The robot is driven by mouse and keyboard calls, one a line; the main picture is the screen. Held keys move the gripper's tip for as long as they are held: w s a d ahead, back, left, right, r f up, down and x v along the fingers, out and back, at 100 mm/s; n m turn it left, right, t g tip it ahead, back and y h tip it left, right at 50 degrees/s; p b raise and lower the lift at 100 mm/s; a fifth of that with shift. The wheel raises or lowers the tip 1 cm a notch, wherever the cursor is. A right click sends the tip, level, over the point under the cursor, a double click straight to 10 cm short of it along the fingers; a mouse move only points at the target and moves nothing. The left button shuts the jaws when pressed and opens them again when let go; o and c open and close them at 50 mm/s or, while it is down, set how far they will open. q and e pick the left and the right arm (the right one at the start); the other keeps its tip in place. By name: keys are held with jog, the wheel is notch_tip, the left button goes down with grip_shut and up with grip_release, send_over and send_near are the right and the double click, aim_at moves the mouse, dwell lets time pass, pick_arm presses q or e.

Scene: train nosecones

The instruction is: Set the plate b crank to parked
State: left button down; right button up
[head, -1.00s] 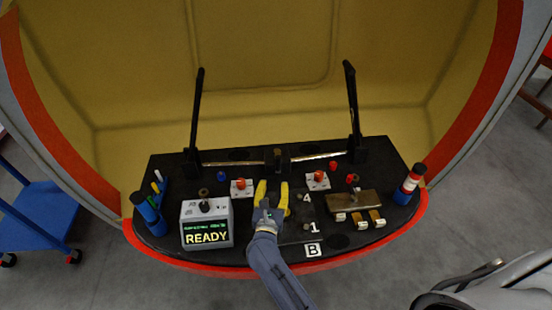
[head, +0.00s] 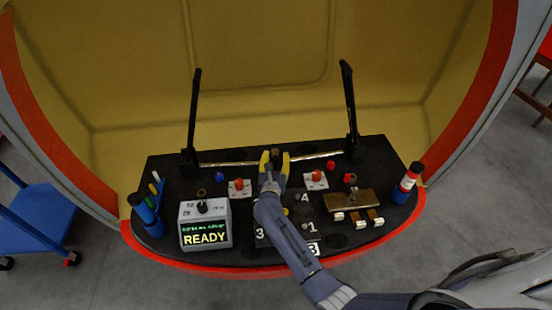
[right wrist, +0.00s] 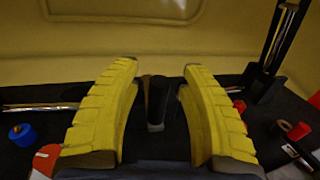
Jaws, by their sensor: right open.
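Plate b (head: 292,238) is a dark plate at the front middle of the black console, with white labels 3, 4, 1 and B. Small round studs show on it. My right arm covers part of it, and I cannot make out its crank clearly. My right gripper (head: 273,160), with yellow fingers, is beyond the plate, near the middle of the metal bar. In the right wrist view it (right wrist: 157,110) is open, and a dark upright post (right wrist: 157,100) shows between the fingers. I cannot tell if they touch it. My left gripper is not in view.
Two tall black levers (head: 193,125) (head: 351,100) stand at the back of the console. A grey READY box (head: 205,225) is left of plate b. Orange knobs (head: 238,183) (head: 317,176) flank the gripper. A brown switch block (head: 352,201) is at right.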

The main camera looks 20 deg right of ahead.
jog(key=shift+w, duration=0.1)
jog(key=shift+c, duration=0.3)
grip_shut()
